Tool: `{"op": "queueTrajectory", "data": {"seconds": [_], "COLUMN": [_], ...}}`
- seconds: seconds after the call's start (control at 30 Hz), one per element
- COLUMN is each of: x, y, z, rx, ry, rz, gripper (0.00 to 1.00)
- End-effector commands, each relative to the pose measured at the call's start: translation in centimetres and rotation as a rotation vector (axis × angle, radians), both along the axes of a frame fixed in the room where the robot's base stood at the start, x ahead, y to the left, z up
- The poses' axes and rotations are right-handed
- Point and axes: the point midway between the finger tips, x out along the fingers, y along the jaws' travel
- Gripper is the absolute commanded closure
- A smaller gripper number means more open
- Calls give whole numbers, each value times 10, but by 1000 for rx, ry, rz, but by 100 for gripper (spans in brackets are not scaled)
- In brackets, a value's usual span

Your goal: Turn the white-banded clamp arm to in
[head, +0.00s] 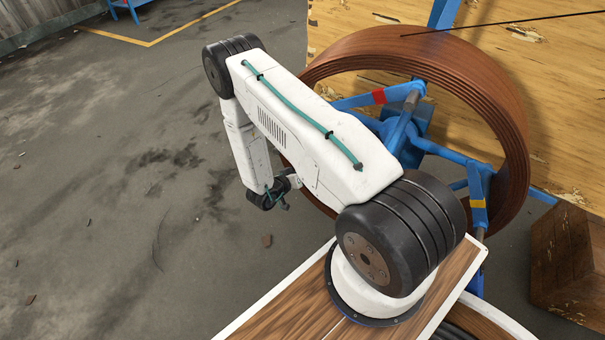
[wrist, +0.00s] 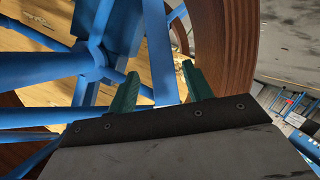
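A blue spoked reel frame (head: 405,130) stands inside a brown coiled pipe (head: 500,75). One clamp arm has a red band (head: 379,96) and another a yellow band (head: 479,204). The brown coil (wrist: 235,40) is right of the fingers.
A wooden panel (head: 560,95) stands behind the reel, and a wooden crate (head: 570,255) is at the lower right. The blue hub (wrist: 95,62) and its spokes crowd the left of the wrist view. Open grey floor (head: 110,200) lies to the left.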

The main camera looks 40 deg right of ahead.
Motion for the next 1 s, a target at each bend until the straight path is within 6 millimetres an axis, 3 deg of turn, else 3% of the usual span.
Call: {"op": "queueTrajectory", "data": {"seconds": [0.27, 0.7, 1.0], "x": [1, -6, -8], "y": [3, 65, 74], "z": [1, 21, 24], "rx": [1, 0, 1], "ry": [-3, -2, -1], "rz": [1, 3, 0], "gripper": [50, 50, 50]}}
